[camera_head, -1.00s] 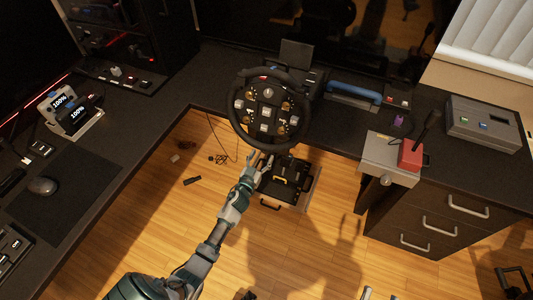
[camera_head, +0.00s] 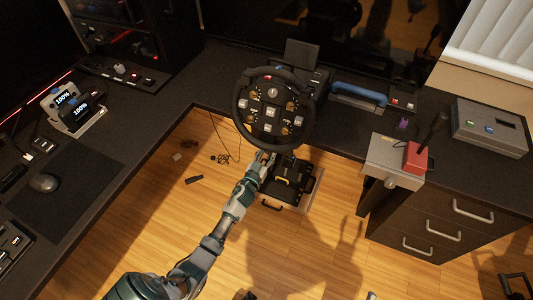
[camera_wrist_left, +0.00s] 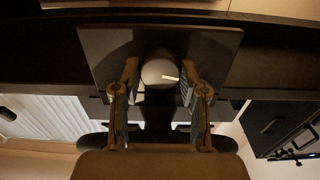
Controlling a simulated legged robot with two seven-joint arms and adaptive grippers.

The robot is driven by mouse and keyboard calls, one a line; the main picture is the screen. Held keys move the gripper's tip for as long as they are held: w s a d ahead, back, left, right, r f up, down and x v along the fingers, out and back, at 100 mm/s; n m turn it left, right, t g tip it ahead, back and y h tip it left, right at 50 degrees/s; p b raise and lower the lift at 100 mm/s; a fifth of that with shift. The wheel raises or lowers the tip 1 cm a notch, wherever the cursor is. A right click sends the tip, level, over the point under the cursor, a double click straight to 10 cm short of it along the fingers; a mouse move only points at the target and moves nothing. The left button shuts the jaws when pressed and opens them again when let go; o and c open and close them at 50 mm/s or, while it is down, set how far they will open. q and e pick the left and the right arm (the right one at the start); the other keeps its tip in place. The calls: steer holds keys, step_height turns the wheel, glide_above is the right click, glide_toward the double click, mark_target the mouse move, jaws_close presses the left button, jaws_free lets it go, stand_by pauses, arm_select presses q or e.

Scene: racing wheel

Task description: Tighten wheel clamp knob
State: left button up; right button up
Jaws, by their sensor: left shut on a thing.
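The black racing wheel (camera_head: 273,108), with several buttons, stands at the desk's inner edge. The clamp knob (camera_wrist_left: 160,73) is a round, pale grey disc with a white mark, on the underside of a dark plate (camera_wrist_left: 105,50) in the left wrist view. My left gripper (camera_head: 266,157) reaches under the wheel's lower rim in the head view. In the wrist view its two fingers stand on either side of the knob, shut on it. The knob is hidden in the head view. My right gripper is not visible.
The desk (camera_head: 140,140) wraps around an open floor area. Black pedals (camera_head: 288,185) sit on the floor just below the gripper. A grey shifter box with a red-based lever (camera_head: 417,157) stands to the right, above drawers (camera_head: 430,215). Loose cables (camera_head: 225,158) lie left of the arm.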

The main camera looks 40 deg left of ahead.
arm_select(q)
steer(key=m, duration=0.3)
steer(key=shift+f, duration=0.2)
steer(key=m, duration=0.3)
steer(key=shift+m, duration=0.3)
steer(key=m, duration=0.3)
steer(key=shift+f+m, duration=0.15)
steer(key=shift+m, duration=2.35)
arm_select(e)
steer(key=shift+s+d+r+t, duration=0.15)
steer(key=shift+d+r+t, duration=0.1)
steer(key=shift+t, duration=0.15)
arm_select(q)
steer(key=shift+d, duration=0.1)
